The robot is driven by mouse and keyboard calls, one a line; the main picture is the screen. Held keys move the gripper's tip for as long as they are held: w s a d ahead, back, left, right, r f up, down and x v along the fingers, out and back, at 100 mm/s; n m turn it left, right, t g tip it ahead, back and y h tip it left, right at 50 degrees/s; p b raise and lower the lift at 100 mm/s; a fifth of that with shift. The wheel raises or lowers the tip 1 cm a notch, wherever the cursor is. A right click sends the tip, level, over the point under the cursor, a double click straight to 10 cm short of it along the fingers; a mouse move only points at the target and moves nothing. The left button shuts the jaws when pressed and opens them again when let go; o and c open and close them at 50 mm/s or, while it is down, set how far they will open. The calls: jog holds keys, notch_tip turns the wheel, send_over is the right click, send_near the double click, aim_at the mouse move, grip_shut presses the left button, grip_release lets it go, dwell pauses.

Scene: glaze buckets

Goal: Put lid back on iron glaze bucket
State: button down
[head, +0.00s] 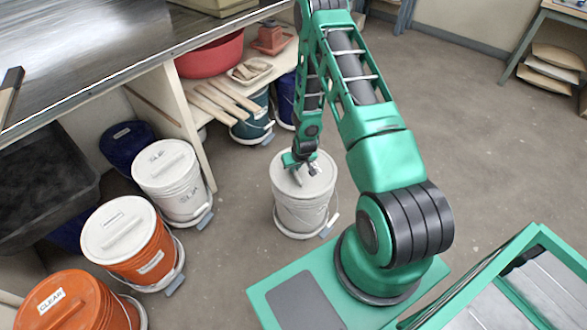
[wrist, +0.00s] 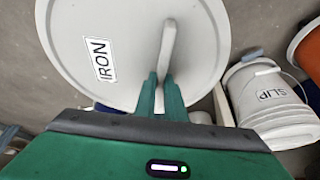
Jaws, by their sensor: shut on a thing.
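A white bucket (head: 303,217) stands on the floor in the middle of the head view. The round pale lid (head: 318,184) is over its top. In the wrist view the lid (wrist: 88,68) carries an IRON label (wrist: 99,60) and a raised bar handle (wrist: 167,48). My gripper (head: 300,170) is shut on that handle from above; its green fingers (wrist: 160,90) pinch the handle's near end. The lid looks roughly level and lined up with the bucket. I cannot tell whether its rim is seated or slightly above. The bucket's mouth is hidden.
A white SLIP bucket (head: 178,204) and orange buckets (head: 148,266) stand lidded along the left. A bench (head: 110,45) with a shelf holding a red basin (head: 210,58) is behind them. Dark buckets (head: 252,122) sit under the shelf. Floor right of my arm is clear.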

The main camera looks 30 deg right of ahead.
jog(key=shift+f, duration=0.45)
dwell(1.1)
dwell(0.3)
jog(key=c, duration=1.3)
grip_release()
jog(key=shift+r, duration=3.5)
grip_shut()
